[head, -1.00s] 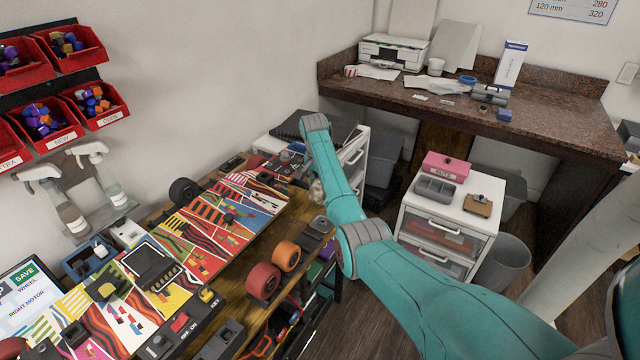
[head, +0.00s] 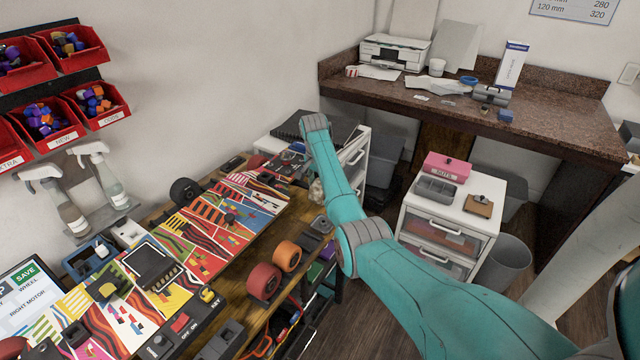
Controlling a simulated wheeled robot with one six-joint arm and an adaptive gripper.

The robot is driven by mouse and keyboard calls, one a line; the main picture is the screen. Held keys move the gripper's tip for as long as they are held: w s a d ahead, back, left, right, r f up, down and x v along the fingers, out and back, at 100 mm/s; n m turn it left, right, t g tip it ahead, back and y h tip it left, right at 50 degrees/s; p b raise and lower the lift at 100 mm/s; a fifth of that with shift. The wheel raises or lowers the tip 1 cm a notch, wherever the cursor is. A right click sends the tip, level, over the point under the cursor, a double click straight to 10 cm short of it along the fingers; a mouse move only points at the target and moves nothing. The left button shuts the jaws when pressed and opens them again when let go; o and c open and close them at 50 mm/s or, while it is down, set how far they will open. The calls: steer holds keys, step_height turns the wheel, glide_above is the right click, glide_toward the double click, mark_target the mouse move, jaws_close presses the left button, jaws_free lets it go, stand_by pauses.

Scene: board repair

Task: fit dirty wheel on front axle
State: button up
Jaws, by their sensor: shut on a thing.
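My arm reaches from the lower right to the far end of the wooden workbench (head: 225,312). My gripper is hidden behind my arm there, so its jaws and anything in them do not show. A dark wheel (head: 185,191) stands at the back of the bench, beside a colourful patterned board (head: 197,228). A red wheel (head: 264,281) and an orange wheel (head: 287,256) stand along the front edge. I cannot tell which wheel is the dirty one, and I cannot make out the front axle.
A black boxy part (head: 151,266) lies on the patterned board. Switch blocks line the near bench edge. Red bins (head: 101,108) and spray bottles (head: 105,175) are at the left wall. A white drawer unit (head: 445,225) stands right of my arm. A brown counter (head: 450,112) is behind.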

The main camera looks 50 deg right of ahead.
steer(key=o, duration=1.4)
steer(key=shift+c, duration=0.2)
steer(key=c, duration=0.3)
steer(key=shift+r, duration=0.15)
steer(key=shift+s+a+r, duration=0.1)
steer(key=shift+a+r, duration=0.05)
steer(key=shift+r, duration=1.05)
steer(key=shift+w+a+r, duration=0.1)
steer(key=shift+a+r, duration=0.05)
steer(key=shift+r, duration=1.05)
steer(key=shift+s+a+r, duration=0.1)
steer(key=shift+a+r, duration=0.05)
steer(key=shift+r, duration=1.05)
